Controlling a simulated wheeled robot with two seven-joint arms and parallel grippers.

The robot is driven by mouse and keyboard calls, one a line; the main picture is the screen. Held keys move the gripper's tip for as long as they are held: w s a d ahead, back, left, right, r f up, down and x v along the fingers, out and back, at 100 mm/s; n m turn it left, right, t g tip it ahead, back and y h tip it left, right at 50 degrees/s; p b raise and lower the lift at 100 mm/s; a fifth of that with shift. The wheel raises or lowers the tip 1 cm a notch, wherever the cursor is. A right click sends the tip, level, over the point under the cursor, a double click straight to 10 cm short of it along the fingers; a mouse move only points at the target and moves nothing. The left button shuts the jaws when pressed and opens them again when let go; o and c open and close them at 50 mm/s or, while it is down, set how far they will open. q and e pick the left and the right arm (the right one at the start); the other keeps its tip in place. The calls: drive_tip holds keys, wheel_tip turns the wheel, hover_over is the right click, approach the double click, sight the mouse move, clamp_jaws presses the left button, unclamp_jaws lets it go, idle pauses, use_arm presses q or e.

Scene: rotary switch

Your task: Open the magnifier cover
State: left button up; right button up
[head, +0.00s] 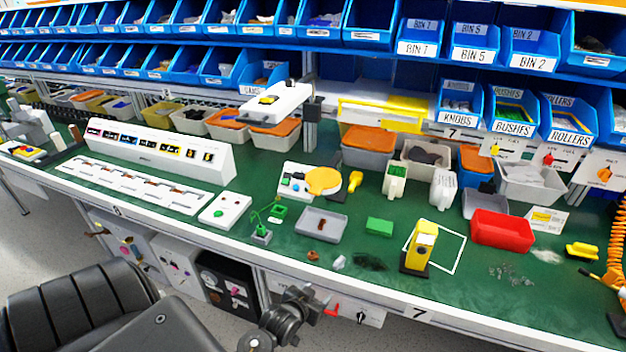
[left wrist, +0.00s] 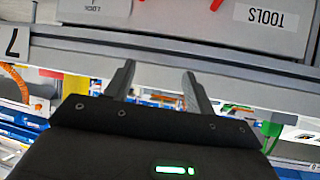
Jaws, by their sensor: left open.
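A white, flat rectangular head (head: 275,103) with a yellow piece on top is held above the bench by a dark bracket; it may be the magnifier, but I cannot tell for sure. No open cover can be made out on it. A round orange disc (head: 323,181) lies on a small white board on the bench below it. My left gripper (head: 312,303) is low at the bench's front edge, well below and apart from both. In the left wrist view it (left wrist: 158,68) is open, with nothing between its fingers. My right gripper is not in view.
Blue bins (head: 480,45) line the shelves behind the green bench (head: 300,260). A yellow device (head: 420,245), a red tray (head: 501,229) and a grey tray (head: 321,224) stand on it. The bench's front edge (left wrist: 220,45) and a TOOLS panel (left wrist: 225,14) are close to my left fingers.

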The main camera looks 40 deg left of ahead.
use_arm(q)
drive_tip(key=w+a+r+n+t+y+p, duration=0.1)
drive_tip(key=a+r+t, duration=0.15)
drive_tip(key=r, duration=0.45)
drive_tip(key=w+a+r+n+t+y, duration=0.1)
drive_tip(key=w+a+r, duration=0.15)
drive_tip(key=r, duration=0.55)
drive_tip(key=t+y+p, duration=0.1)
drive_tip(key=t+y, duration=0.1)
approach(314, 194)
drive_tip(key=shift+n, duration=0.3)
drive_tip(key=p+x, duration=0.2)
drive_tip(key=x, duration=0.7)
drive_tip(key=shift+p, duration=0.3)
drive_tip(key=shift+w+a, duration=0.2)
drive_tip(key=shift+w, duration=0.15)
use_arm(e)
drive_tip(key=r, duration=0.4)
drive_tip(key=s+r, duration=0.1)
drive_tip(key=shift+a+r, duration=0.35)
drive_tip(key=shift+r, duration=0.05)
use_arm(q)
drive_tip(key=shift+c, duration=1.2)
clamp_jaws()
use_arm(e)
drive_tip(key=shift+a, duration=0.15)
